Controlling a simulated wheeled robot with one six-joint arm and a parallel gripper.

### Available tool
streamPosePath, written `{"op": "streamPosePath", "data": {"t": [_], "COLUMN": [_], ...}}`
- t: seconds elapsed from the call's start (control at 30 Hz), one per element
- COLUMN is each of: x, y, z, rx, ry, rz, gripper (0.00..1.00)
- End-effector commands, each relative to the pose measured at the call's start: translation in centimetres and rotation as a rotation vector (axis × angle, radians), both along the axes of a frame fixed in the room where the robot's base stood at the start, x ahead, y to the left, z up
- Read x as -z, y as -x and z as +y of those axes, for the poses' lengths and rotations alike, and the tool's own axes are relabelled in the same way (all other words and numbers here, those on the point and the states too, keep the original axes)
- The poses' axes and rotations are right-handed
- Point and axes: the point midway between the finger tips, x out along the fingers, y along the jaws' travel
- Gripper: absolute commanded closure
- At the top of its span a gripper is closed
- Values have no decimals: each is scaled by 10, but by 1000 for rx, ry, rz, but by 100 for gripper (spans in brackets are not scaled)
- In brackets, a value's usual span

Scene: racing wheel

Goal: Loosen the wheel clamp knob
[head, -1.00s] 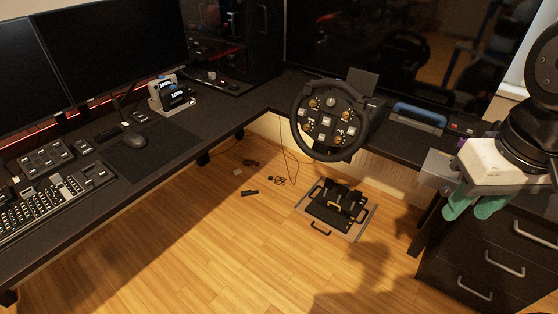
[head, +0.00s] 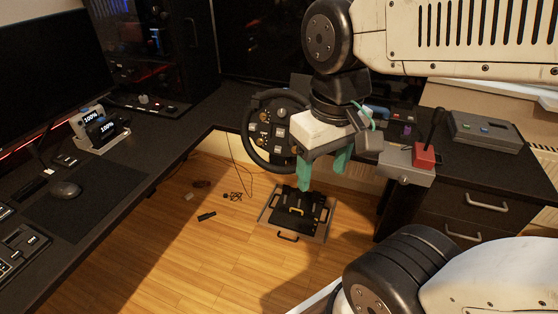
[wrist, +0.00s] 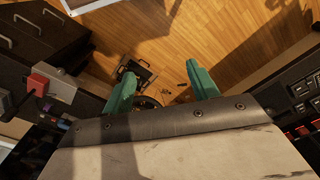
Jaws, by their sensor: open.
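The black steering wheel (head: 264,130) stands at the desk edge in the head view. My arm and gripper cover its right part. I cannot pick out the clamp knob in either view. My gripper (head: 323,178) has two green fingers, open with nothing between them, pointing down in front and to the right of the wheel. In the wrist view my gripper (wrist: 161,88) shows its fingers spread apart. A dark curved rim (wrist: 148,102), apparently the wheel, shows partly between them, mostly hidden by the gripper body.
A grey box with a red block (head: 424,155) and black stick is close right of my gripper. A grey control box (head: 485,132) lies on the right desk above drawers (head: 475,200). The pedal set (head: 300,212) is on the open wooden floor. Monitors stand behind the desk.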

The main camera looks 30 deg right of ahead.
Motion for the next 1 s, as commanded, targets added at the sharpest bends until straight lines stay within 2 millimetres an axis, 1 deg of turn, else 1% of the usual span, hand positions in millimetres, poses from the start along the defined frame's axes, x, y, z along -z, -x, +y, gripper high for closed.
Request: {"op": "streamPosePath", "data": {"t": [0.07,0.17,0.27,0.37,0.47,0.5,0.57,0.6,0.67,0.7,0.77,0.8,0.87,0.9,0.97,1.0], "x": [13,31,53,80,112,126,148,164,190,208,236,255,284,305,336,356], "y": [-11,-33,-62,-94,-130,-145,-167,-182,-205,-219,-241,-255,-275,-288,-306,-317], "z": [1,6,12,19,25,27,29,31,32,32,31,30,27,24,17,12], "rx": [4,11,28,56,95,114,147,170,209,237,282,313,360,394,446,482], "ry": [-7,-26,-51,-78,-105,-114,-128,-135,-142,-146,-148,-147,-141,-134,-119,-106], "rz": [68,140,184,199,192,183,164,148,120,97,59,30,-16,-49,-107,-147], "gripper": [41,41,41,41,41,41,41,41,41,41,41,41,41,41,41,41]}}
